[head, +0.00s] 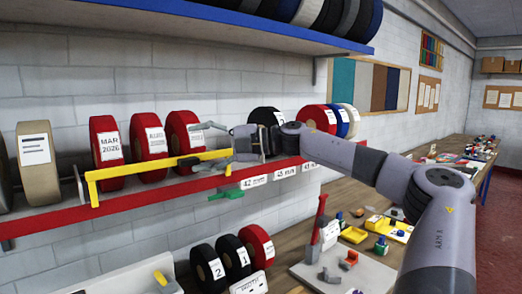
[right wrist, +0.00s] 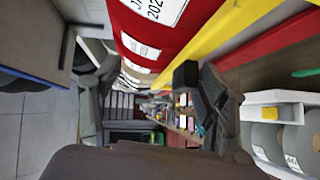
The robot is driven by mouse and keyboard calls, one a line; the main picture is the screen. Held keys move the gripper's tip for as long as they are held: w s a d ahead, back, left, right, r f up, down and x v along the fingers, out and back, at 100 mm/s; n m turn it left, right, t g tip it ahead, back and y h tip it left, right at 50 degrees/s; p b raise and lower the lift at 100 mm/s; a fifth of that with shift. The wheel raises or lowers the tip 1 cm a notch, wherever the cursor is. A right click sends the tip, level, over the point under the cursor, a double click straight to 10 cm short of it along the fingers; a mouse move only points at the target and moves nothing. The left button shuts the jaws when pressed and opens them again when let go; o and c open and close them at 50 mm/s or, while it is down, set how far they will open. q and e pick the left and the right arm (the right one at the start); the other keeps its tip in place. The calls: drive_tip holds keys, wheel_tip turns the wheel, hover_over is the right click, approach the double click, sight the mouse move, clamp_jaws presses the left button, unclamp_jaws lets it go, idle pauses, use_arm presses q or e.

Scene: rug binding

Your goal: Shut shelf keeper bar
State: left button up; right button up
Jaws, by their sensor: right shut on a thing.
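The yellow keeper bar (head: 135,170) runs along the front of the red-edged shelf (head: 150,199), across several tape rolls. Its left end bends down beside a small metal bracket (head: 79,184). My right gripper (head: 212,147) is at the bar's right end, shut on it, with one finger above and one below in the head view. In the right wrist view the bar (right wrist: 215,40) slants down to the dark finger pads of the gripper (right wrist: 150,95). The exact contact is partly hidden. My left gripper is not in view.
Red rolls (head: 106,152) stand behind the bar; a black roll (head: 265,116) and more rolls stand farther right. A green piece (head: 226,193) hangs below the shelf edge. A blue shelf (head: 240,22) is overhead. The bench below holds rolls (head: 257,245) and a grey board (head: 345,270).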

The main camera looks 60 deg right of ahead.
drive_tip(key=shift+s+d+r+b, duration=0.3)
drive_tip(key=shift+s+r+b, duration=0.15)
drive_tip(key=shift+r, duration=0.15)
drive_tip(key=shift+s+d+r+b, duration=0.25)
drive_tip(key=shift+s+r+b, duration=0.15)
drive_tip(key=shift+r, duration=0.2)
drive_tip(key=shift+c, duration=0.6)
drive_tip(key=s, duration=0.2)
drive_tip(key=s+b, duration=0.1)
drive_tip(key=shift+s+d+r+t, duration=0.25)
drive_tip(key=shift+d+r+t, duration=0.05)
drive_tip(key=shift+d, duration=0.05)
drive_tip(key=shift+c, duration=0.8)
use_arm(q)
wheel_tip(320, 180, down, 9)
drive_tip(key=b, duration=0.6)
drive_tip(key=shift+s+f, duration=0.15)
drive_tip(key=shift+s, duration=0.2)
use_arm(e)
drive_tip(key=v, duration=1)
drive_tip(key=shift+s+f, duration=0.35)
drive_tip(key=shift+f, duration=0.3)
drive_tip(key=shift+d, duration=0.1)
